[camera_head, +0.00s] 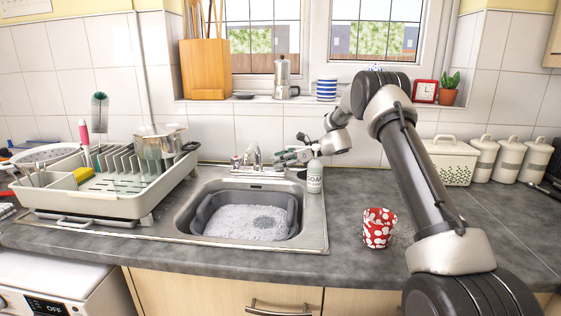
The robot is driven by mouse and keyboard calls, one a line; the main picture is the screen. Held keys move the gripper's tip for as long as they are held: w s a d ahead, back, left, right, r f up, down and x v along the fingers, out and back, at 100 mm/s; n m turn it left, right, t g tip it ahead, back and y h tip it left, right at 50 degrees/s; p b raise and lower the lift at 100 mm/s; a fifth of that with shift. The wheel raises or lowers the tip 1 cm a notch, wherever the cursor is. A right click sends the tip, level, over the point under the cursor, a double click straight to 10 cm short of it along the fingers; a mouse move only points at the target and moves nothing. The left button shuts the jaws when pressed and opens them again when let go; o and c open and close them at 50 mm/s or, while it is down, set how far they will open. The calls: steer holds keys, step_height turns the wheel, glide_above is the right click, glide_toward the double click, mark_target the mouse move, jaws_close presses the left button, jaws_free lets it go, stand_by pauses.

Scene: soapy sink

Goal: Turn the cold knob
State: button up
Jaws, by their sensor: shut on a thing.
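The tap (253,154) stands at the back edge of the sink (313,237). Its left knob (236,160) shows clear of my gripper. My gripper (280,157) reaches in from the right, just right of the spout, at the right-hand knob, which I take as the cold knob. The fingers are shut on it and hide most of it. No colour mark on that knob can be made out, nor how far it is turned.
A soap bottle (314,176) stands close under my wrist, right of the sink. A grey basin (207,209) of suds (240,224) sits in the sink. A dish rack (120,207) stands left, a red spotted cup (378,228) right. The counter around the cup is clear.

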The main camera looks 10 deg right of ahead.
steer(key=shift+n+g+y, duration=0.7)
steer(key=shift+n+g, duration=1.4)
steer(key=shift+g, duration=0.2)
steer(key=o, duration=1)
steer(key=shift+o, duration=0.2)
step_height(320, 180, up, 10)
